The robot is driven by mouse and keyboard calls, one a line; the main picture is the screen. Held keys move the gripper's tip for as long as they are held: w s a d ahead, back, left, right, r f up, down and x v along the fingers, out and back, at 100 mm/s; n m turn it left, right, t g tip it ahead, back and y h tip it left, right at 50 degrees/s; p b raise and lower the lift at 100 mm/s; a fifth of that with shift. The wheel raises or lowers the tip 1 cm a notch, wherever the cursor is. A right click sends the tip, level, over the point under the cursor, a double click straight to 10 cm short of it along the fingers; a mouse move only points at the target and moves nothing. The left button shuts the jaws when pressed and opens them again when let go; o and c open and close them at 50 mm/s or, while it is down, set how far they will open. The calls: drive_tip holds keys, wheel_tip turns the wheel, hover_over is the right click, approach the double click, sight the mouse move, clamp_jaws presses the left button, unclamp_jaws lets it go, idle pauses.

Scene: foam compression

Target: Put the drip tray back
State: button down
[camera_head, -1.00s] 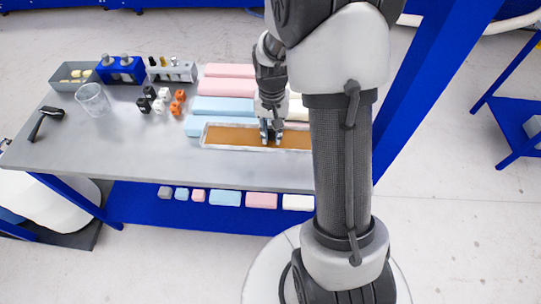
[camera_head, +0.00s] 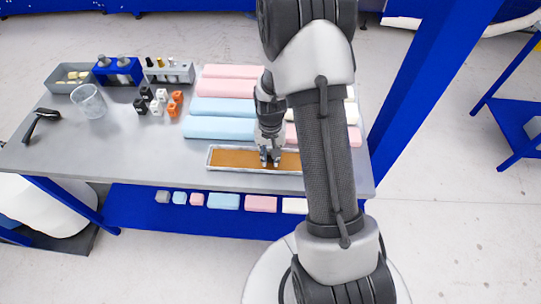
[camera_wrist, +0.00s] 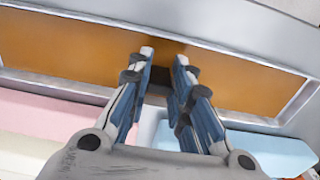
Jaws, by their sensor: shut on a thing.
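The drip tray (camera_head: 232,159) is a long shallow tray with a pale metal rim and an orange-brown floor. It lies level near the front edge of the table, in front of the foam blocks; I cannot tell whether it touches the tabletop. My gripper (camera_head: 270,160) points down at its middle and is shut on it. In the wrist view the tray (camera_wrist: 70,50) spans the picture, and my gripper (camera_wrist: 164,57) has a dark piece between its fingers, perhaps a handle. My arm hides the tray's right end in the head view.
Light-blue foam (camera_head: 218,127) and pink foam (camera_head: 230,71) lie in rows behind the tray. The front-left tabletop (camera_head: 120,160) is clear.

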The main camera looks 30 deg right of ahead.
drive_tip(key=c, duration=1.9)
unclamp_jaws()
drive_tip(key=shift+f, duration=0.2)
drive_tip(key=o, duration=0.5)
drive_tip(key=shift+c, duration=0.2)
drive_tip(key=shift+r, duration=0.1)
drive_tip(key=s+a+r+n+t+p, duration=0.1)
drive_tip(key=a+r, duration=0.1)
drive_tip(key=r, duration=0.8)
drive_tip(key=s+a+r+p, duration=0.1)
drive_tip(key=r+p, duration=0.1)
drive_tip(key=r, duration=0.8)
drive_tip(key=s+a+r+n+t, duration=0.1)
drive_tip(key=s+a+r+n, duration=0.2)
drive_tip(key=s+r, duration=0.3)
drive_tip(key=s+a+r+n+t, duration=0.2)
drive_tip(key=s+a+r, duration=0.4)
drive_tip(key=s, duration=0.5)
drive_tip(key=shift+s+a+r+n+t, duration=0.2)
drive_tip(key=shift+s+r+n+t, duration=0.15)
drive_tip(key=shift+r, duration=0.35)
